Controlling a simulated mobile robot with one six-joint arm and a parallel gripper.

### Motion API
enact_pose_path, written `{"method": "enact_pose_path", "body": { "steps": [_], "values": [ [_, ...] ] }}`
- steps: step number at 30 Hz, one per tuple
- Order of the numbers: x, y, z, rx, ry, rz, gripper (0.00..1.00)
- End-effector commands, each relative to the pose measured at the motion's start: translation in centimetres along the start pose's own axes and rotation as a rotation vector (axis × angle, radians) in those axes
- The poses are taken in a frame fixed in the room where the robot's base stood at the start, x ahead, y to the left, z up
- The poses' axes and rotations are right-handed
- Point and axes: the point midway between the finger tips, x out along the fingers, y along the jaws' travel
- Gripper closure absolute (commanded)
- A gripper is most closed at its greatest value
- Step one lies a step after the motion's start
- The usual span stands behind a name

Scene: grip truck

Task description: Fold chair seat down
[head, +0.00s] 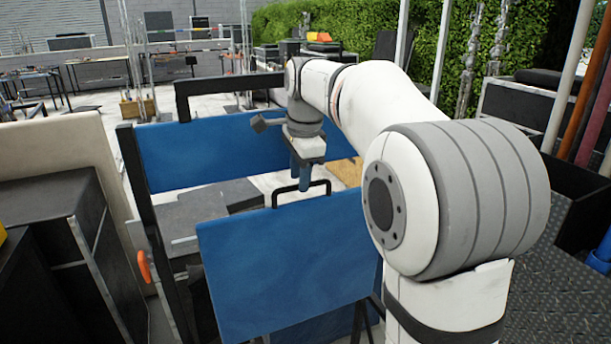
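The chair shows two blue panels. The nearer panel (290,258), which looks like the seat, stands up at a tilt with its broad face towards me. A thin black handle (328,184) rises from its top edge. The farther blue panel (170,158) stands behind it, beside a black post and a black bar. My gripper (302,186) points down from above, with its narrow bluish fingertips at the handle, overlapping it in the picture. I cannot tell whether they touch the handle or whether the fingers are open or shut.
Dark grey boxes (205,212) lie between the blue panels. A beige panel (55,160) and dark cabinets stand at the left, near an orange lever (145,266). Upright poles and pipes (575,90) stand at the right, above dark tread plate. Tables and a hedge are farther back.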

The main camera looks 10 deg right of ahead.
Motion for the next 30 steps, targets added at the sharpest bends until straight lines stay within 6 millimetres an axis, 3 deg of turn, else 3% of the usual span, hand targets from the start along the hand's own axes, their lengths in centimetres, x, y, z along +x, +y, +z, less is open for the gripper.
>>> {"method": "enact_pose_path", "body": {
  "steps": [11,23,30],
  "values": [
    [0.8,0.01,0.06,-0.002,0.0,-0.001,0.66],
    [0.74,-0.02,0.1,-0.002,0.0,-0.002,0.98],
    [0.66,-0.1,0.12,-0.003,0.0,-0.005,1.0]
  ]
}}
